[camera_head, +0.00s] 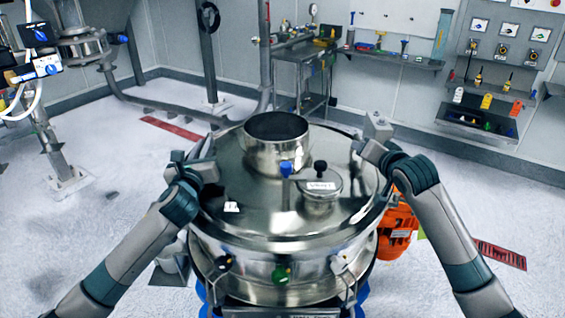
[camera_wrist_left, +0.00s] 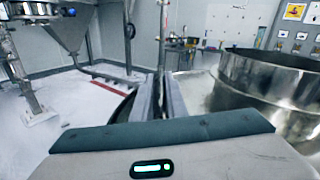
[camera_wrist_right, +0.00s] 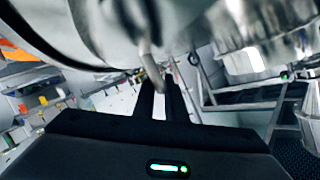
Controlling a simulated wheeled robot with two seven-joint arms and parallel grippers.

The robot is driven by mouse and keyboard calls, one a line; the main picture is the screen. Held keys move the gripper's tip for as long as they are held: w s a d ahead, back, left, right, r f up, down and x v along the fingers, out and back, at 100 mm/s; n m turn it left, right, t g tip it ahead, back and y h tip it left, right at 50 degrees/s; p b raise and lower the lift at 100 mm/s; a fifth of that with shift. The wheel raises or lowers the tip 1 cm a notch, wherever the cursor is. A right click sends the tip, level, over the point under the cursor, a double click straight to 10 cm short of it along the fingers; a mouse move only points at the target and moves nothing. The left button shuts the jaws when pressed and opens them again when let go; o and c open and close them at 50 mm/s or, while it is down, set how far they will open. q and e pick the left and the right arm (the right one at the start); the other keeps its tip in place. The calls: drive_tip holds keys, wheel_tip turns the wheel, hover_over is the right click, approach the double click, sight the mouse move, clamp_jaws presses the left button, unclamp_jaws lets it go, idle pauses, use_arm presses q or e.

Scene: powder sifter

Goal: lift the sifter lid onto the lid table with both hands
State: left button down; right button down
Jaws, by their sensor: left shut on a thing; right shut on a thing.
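The sifter lid (camera_head: 245,205) is a round shiny metal dome with an open cylindrical neck (camera_head: 265,160) and a small labelled port. It sits over the sifter body (camera_head: 300,272); whether a gap lies between them I cannot tell. My left gripper (camera_head: 190,163) is shut at the lid's left side. It also shows in the left wrist view (camera_wrist_left: 161,85), beside the neck; what it grips is hidden. My right gripper (camera_head: 368,150) is shut at the lid's right side. In the right wrist view its fingers (camera_wrist_right: 158,85) close on a thin metal handle (camera_wrist_right: 148,62).
An orange unit (camera_head: 397,228) stands right of the sifter. A small metal bench (camera_head: 305,95) stands at the back wall, and a tool shelf (camera_head: 395,58) hangs there. Pipework (camera_head: 60,135) stands at the left. Much floor on both sides is open. I cannot identify the lid table.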

idle(0.9)
use_arm(q)
drive_tip(key=shift+w+r, duration=0.1)
drive_tip(key=shift+r, duration=0.2)
use_arm(e)
drive_tip(key=shift+w+r, duration=0.1)
drive_tip(key=shift+r, duration=0.25)
drive_tip(key=shift+w, duration=0.1)
use_arm(q)
drive_tip(key=shift+r, duration=0.1)
